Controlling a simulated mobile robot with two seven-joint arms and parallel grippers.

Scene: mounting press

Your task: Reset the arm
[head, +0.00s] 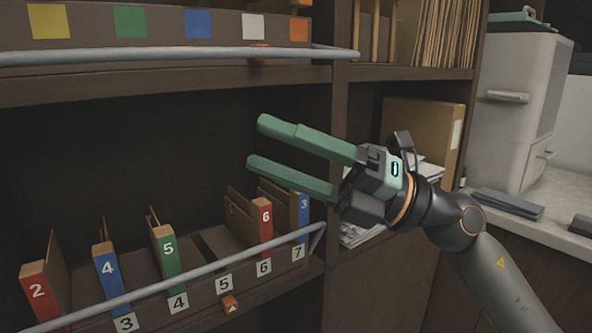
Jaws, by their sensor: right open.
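My right gripper (256,143) has two long green fingers, spread apart with nothing between them. It reaches in from the right and points left, in front of the dark shelf opening. My right arm (465,226) is black and grey with an orange ring and comes up from the lower right. My left gripper is not in the picture.
A lower rack (205,285) holds numbered dividers behind a grey rail (190,277). An upper shelf has colored squares and another rail (180,56). A cardboard box (420,125) and papers stand behind my gripper. A white machine (515,100) stands on the right counter.

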